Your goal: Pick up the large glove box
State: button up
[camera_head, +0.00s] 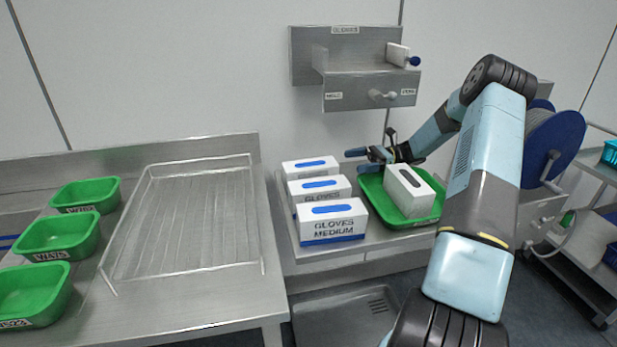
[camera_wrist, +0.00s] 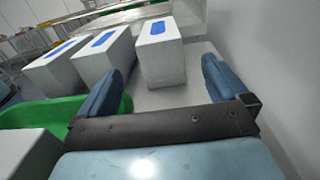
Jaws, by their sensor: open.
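Three white glove boxes with blue top slots stand in a row in the head view. The front box (camera_head: 333,222) reads "GLOVES MEDIUM"; the middle box (camera_head: 319,194) shows "GLOVES" with its size hidden. The back box (camera_head: 309,169) has its label hidden, so I cannot tell which is large. My gripper (camera_head: 363,161) is open and empty, just right of the back box, pointing at it. In the wrist view the back box (camera_wrist: 161,60) stands ahead of the open fingers (camera_wrist: 166,84), apart from them. The other boxes stand to its left.
A green tray (camera_head: 437,204) holding a white box with a dark slot (camera_head: 411,196) lies under my arm; it shows lower left in the wrist view (camera_wrist: 125,103). The wall is close behind. A steel glove shelf (camera_head: 370,87) hangs above. Green bins (camera_head: 70,235) stand far left.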

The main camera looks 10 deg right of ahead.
aim_at(320, 162)
jog(key=a, duration=1.3)
jog(key=shift+s+a+r, duration=0.2)
jog(key=shift+s, duration=0.1)
jog(key=shift+c, duration=0.4)
jog(key=c, duration=1)
jog(key=shift+c, duration=0.7)
jog(key=shift+r, duration=0.15)
